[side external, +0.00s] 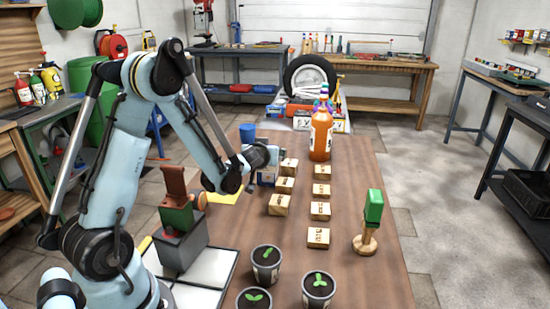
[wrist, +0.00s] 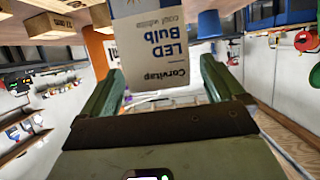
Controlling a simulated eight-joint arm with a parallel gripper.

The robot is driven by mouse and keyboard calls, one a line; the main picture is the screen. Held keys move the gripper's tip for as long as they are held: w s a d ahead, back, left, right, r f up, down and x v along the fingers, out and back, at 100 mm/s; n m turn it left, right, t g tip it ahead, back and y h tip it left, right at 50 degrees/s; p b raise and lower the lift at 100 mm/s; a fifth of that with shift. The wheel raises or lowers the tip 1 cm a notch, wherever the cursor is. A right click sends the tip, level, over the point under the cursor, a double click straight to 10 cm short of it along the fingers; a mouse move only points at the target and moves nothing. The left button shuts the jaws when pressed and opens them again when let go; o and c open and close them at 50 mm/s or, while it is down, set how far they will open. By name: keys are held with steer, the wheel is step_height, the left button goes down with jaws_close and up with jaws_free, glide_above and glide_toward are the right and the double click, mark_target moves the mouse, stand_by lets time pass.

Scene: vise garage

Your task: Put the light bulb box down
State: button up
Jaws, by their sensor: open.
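In the side view the box (side external: 266,177) shows only in part, low at the table top behind my gripper (side external: 264,157). My wrist hides some of it. I cannot tell whether a finger still touches the box.
Wooden blocks (side external: 279,205) stand in two rows right of the box. A blue cup (side external: 247,133) is behind it, and an orange bottle (side external: 321,135) farther right. Potted seedlings (side external: 318,290) and a green-topped wooden stand (side external: 366,243) are nearer the front. Bare table (side external: 375,170) lies at right.

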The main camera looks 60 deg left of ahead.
steer(key=s+d+r+m+h, duration=0.2)
steer(key=s+d, duration=0.2)
steer(key=d, duration=0.3)
steer(key=s+d+r+m+g+h, duration=0.1)
steer(key=s+d+r+m+h, duration=0.1)
steer(key=s+d, duration=0.3)
steer(key=d+r, duration=0.1)
steer(key=d, duration=0.2)
steer(key=shift+h, duration=0.4)
steer(key=s+d+m+h, duration=0.1)
steer(key=s+d, duration=0.1)
steer(key=d, duration=0.1)
steer(key=s+d+m+g+h, duration=0.1)
steer(key=s+d+m+h, duration=0.1)
steer(key=s+d, duration=0.1)
steer(key=s+d+m+h, duration=0.1)
steer(key=s+d+m, duration=0.1)
steer(key=d, duration=0.2)
steer(key=shift+s+d+r+g+h, duration=0.3)
steer(key=shift+d+h, duration=0.05)
steer(key=shift+h, duration=0.05)
